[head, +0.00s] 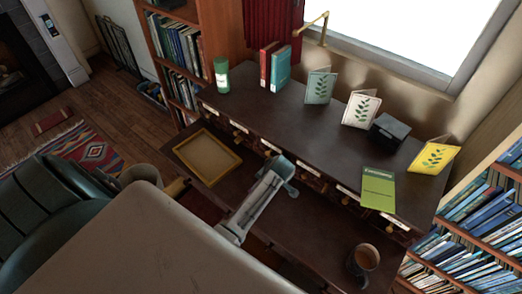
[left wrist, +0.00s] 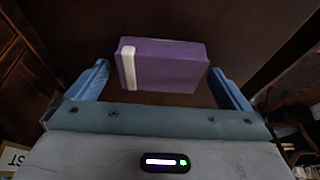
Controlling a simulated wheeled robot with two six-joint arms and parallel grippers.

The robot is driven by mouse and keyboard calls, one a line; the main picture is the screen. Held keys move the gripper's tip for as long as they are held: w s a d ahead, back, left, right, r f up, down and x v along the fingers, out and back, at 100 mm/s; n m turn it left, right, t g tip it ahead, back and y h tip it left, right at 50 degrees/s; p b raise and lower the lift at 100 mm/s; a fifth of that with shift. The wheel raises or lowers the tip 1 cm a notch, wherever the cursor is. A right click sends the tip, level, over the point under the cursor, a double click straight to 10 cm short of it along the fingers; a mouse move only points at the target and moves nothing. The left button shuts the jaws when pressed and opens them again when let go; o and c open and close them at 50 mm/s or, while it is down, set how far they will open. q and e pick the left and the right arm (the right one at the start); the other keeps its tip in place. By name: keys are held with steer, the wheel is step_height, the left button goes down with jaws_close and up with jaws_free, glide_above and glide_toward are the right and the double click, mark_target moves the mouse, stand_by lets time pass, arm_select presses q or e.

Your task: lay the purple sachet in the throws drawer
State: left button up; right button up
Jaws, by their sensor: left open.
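The purple sachet (left wrist: 170,65), a box-like block with a white band near its left end, shows in the left wrist view against a dark brown surface. My left gripper (left wrist: 159,67) is open, with one finger at each side of the sachet and a gap visible at the left. In the head view my left gripper (head: 284,172) is at the desk's drawer row, and the sachet is not visible there. Small white labels (head: 308,168) run along the drawer fronts; I cannot read which one is throws. My right gripper is not in view.
The upper desk top (head: 300,125) holds a green candle (head: 221,75), books (head: 280,68), several cards, a dark box (head: 389,132) and a green booklet (head: 378,188). The lower desk surface has a yellow tray (head: 207,156) and a mug (head: 364,259). An armchair (head: 45,215) stands left.

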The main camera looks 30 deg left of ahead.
arm_select(q)
steer(key=shift+c, duration=0.4)
steer(key=c, duration=1)
steer(key=shift+r, duration=0.15)
